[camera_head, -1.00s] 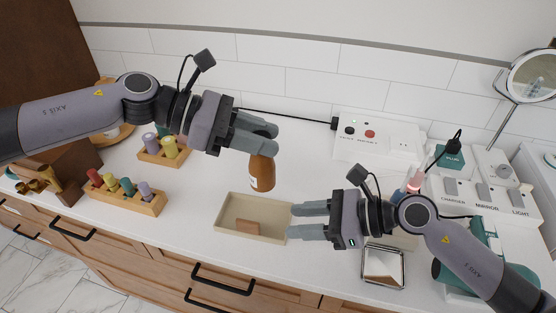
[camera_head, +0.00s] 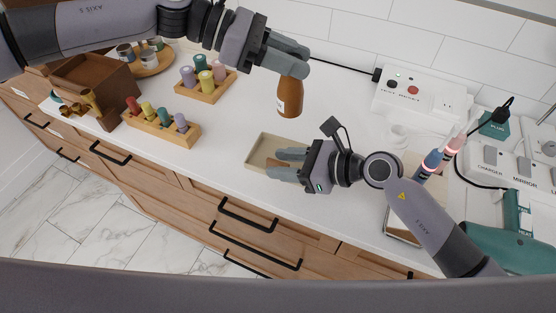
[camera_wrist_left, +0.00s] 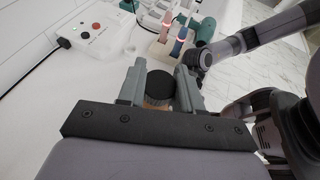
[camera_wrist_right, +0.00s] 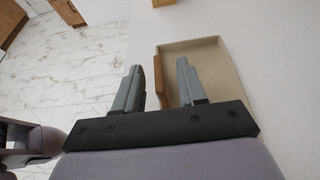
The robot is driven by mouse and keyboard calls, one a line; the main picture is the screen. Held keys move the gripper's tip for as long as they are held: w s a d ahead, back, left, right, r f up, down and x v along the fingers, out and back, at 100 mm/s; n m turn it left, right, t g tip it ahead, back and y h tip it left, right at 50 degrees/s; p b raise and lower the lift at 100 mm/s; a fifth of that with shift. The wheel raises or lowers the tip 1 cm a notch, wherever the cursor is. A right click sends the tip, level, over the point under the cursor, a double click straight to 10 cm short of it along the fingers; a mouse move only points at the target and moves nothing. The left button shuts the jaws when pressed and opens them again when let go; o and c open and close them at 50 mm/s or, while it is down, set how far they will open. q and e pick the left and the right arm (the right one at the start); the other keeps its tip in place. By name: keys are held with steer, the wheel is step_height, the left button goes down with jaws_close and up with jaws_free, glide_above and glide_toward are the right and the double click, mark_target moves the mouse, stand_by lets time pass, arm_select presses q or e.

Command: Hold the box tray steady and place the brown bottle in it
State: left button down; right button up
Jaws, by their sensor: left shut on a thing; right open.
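The brown bottle (camera_head: 290,98) with a pale label hangs upright below my left gripper (camera_head: 290,58), which is shut on its top. In the left wrist view its black cap (camera_wrist_left: 160,84) shows between the fingers. The bottle is above and behind the box tray (camera_head: 256,149), a shallow beige tray on the counter. My right gripper (camera_head: 290,165) is open at the tray's front right side and hides part of it. In the right wrist view the tray's edge (camera_wrist_right: 160,115) lies between the two fingers in the picture; I cannot tell whether they touch it.
Wooden racks of coloured bottles (camera_head: 160,128) stand to the left. The counter's front edge is close to the tray.

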mark_target(281, 77)
steer(key=shift+x, duration=0.8)
steer(key=shift+c, duration=0.3)
jaws_close()
arm_select(q)
steer(key=shift+w+d+f+n+t, duration=0.1)
steer(key=shift+d+f+n+t, duration=0.1)
steer(key=shift+f+n+t, duration=0.4)
steer(key=shift+d+f+n+t, duration=0.15)
steer(key=shift+f+n+t, duration=0.3)
steer(key=shift+t, duration=0.25)
steer(key=shift+a+f+n+t+y, duration=0.1)
steer(key=shift+f+n+t+y, duration=0.3)
steer(key=shift+n+t, duration=0.4)
steer(key=shift+a+f+n+t, duration=0.25)
steer(key=shift+f+n+t, duration=0.2)
steer(key=shift+n+t, duration=0.3)
step_height(281, 77, down, 10)
